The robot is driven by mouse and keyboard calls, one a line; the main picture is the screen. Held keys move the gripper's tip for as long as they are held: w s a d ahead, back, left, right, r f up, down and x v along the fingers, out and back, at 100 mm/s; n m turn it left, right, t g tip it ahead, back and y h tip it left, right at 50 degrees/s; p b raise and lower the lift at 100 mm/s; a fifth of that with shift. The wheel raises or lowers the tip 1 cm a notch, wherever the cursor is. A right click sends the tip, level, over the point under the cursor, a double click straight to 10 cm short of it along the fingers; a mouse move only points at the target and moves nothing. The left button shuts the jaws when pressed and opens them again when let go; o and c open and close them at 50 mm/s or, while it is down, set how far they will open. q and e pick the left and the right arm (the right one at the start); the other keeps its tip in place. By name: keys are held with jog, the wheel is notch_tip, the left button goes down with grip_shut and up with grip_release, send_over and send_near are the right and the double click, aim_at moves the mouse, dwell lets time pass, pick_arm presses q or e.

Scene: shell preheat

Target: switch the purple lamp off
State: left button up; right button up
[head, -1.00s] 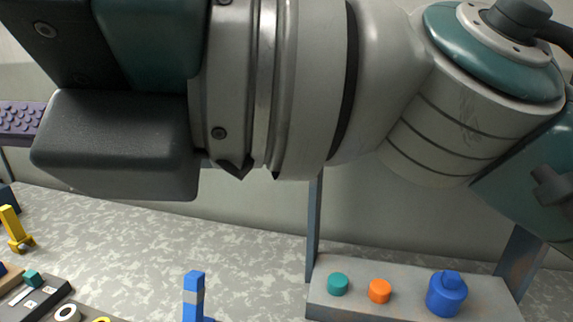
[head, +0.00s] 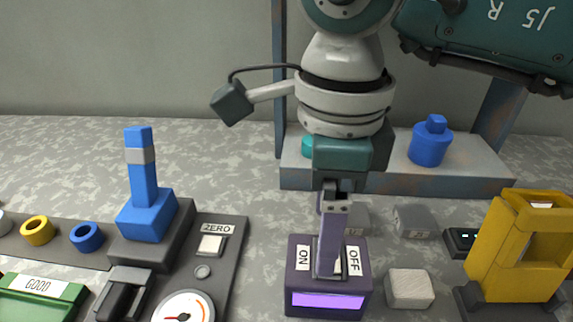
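The purple lamp (head: 299,283) is a dark purple box at the bottom centre of the head view. Its front strip (head: 327,300) glows violet. Its top has an ON label (head: 303,257) on the left and an OFF label (head: 354,260) on the right, with a pale switch part between them, mostly hidden. My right gripper (head: 328,272) points down from above, its fingers in front of the switch between the labels. The fingers overlap in this view, so I cannot tell their opening or whether they touch the switch. My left gripper is out of view.
A pale block (head: 409,289) and a yellow holder (head: 515,250) stand right of the lamp.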

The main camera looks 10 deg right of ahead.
jog(key=shift+f, duration=1.65)
jog(key=shift+c, duration=0.3)
grip_shut()
jog(key=shift+s+d+y+b, duration=0.1)
jog(key=shift+d+y+b, duration=0.2)
jog(key=shift+y, duration=0.4)
jog(key=shift+d+t+y+b, duration=0.1)
jog(key=shift+t+y+b, duration=0.35)
jog(key=shift+y, duration=0.25)
jog(key=shift+r, duration=0.1)
jog(key=shift+o, duration=0.3)
grip_release()
